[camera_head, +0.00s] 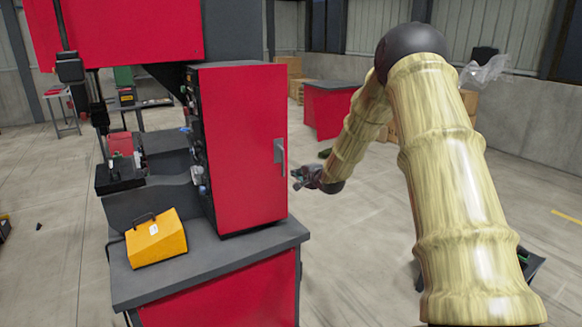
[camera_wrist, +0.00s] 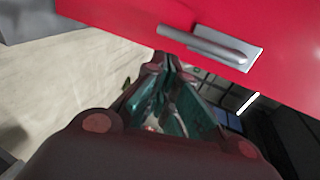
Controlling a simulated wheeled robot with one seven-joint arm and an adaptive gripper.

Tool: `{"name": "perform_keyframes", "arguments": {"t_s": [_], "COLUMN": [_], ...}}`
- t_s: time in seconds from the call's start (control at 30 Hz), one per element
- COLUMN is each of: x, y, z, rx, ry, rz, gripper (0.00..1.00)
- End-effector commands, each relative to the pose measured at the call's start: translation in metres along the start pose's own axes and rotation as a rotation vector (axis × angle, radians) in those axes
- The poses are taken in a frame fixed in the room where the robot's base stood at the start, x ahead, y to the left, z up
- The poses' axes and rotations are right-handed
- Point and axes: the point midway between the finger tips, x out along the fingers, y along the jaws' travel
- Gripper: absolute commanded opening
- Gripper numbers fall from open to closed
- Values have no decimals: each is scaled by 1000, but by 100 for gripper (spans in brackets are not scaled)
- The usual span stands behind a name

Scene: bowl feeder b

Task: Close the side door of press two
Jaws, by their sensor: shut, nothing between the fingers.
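The red side door (camera_head: 245,150) of the press stands upright at the centre left of the head view, with a grey handle (camera_head: 280,152) near its right edge. My gripper (camera_head: 297,179) is just right of the door and a little below the handle. In the wrist view the door (camera_wrist: 285,35) and the handle (camera_wrist: 212,46) fill the top, just beyond my fingertips (camera_wrist: 165,68). My fingers are shut and empty. Contact with the door cannot be made out.
A yellow toolbox (camera_head: 157,240) sits on the dark bench top (camera_head: 215,258) in front of the press. A red-sided table (camera_head: 328,108) and cardboard boxes (camera_head: 293,68) stand behind. The floor right of the bench is largely clear.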

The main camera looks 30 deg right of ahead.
Motion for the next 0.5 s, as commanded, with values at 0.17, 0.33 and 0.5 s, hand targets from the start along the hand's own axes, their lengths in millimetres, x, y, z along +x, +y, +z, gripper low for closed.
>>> {"name": "perform_keyframes", "arguments": {"t_s": [0.17,0.33,0.5], "x": [18,34,50], "y": [-1,-1,-6], "z": [0,0,1], "rx": [-3,-2,-4], "ry": [0,-1,-1], "rz": [1,1,1], "gripper": [0,0,0]}}
